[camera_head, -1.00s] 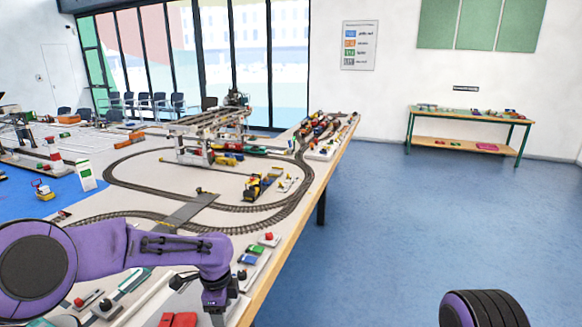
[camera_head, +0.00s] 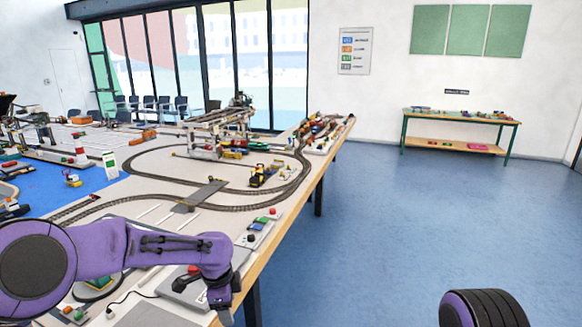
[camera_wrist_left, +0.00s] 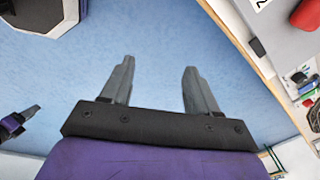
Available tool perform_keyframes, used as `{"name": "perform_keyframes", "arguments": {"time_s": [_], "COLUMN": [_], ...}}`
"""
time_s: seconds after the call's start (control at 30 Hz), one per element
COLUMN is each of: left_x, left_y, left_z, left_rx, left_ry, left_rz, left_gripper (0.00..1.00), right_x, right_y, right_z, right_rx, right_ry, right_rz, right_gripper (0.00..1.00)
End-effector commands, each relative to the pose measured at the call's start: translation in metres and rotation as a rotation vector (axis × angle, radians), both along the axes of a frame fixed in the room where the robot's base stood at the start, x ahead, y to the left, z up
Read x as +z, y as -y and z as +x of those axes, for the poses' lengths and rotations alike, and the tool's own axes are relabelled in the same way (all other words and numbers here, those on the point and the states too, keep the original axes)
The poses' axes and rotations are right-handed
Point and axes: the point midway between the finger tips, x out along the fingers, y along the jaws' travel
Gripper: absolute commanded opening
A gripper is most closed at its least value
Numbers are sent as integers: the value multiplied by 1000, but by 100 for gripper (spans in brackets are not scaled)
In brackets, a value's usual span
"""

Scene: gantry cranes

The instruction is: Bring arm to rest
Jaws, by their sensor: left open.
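My left arm (camera_head: 150,250) comes in from the left of the head view, bent over the near edge of the train table. Its wrist end hangs down by the table's right edge. My left gripper (camera_wrist_left: 158,68) shows in the left wrist view with its two grey fingers apart and nothing between them. Blue floor (camera_wrist_left: 150,30) lies behind the fingers. A rounded purple and black part of my right arm (camera_head: 485,308) shows at the bottom right of the head view. A small purple and grey part at the wrist view's left edge may be my right gripper (camera_wrist_left: 22,120).
The train table's wooden edge (camera_head: 290,235) runs along the right of the layout, with track loops (camera_head: 240,208) and a gantry crane (camera_head: 215,130). A grey box with a red part (camera_head: 185,280) lies close to my left wrist. Floor (camera_head: 400,230) is clear to the right.

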Motion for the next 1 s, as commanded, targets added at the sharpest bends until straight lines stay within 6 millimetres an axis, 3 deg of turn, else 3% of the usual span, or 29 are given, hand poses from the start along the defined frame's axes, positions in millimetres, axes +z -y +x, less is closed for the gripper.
{"name": "perform_keyframes", "arguments": {"time_s": [0.37, 0.53, 0.63, 0.77, 0.9, 1.0], "left_x": [-13, -38, -69, -129, -179, -200], "left_y": [31, 39, 35, 4, -49, -86], "left_z": [15, 9, -7, -58, -137, -201], "left_rx": [341, 617, 852, 1275, 1662, 1850], "left_ry": [131, 172, 187, 214, 294, 361], "left_rz": [-240, -400, -503, -613, -623, -564], "left_gripper": [60, 60, 60, 60, 60, 60], "right_x": [0, -1, -2, -3, -5, -6], "right_y": [0, 0, 0, 0, 0, 0], "right_z": [0, 0, 0, 0, 0, 0], "right_rx": [0, 0, 0, 0, 0, 0], "right_ry": [1, 1, 1, 1, 1, 0], "right_rz": [-1, -1, -1, -1, -1, 0], "right_gripper": [43, 43, 43, 43, 43, 43]}}
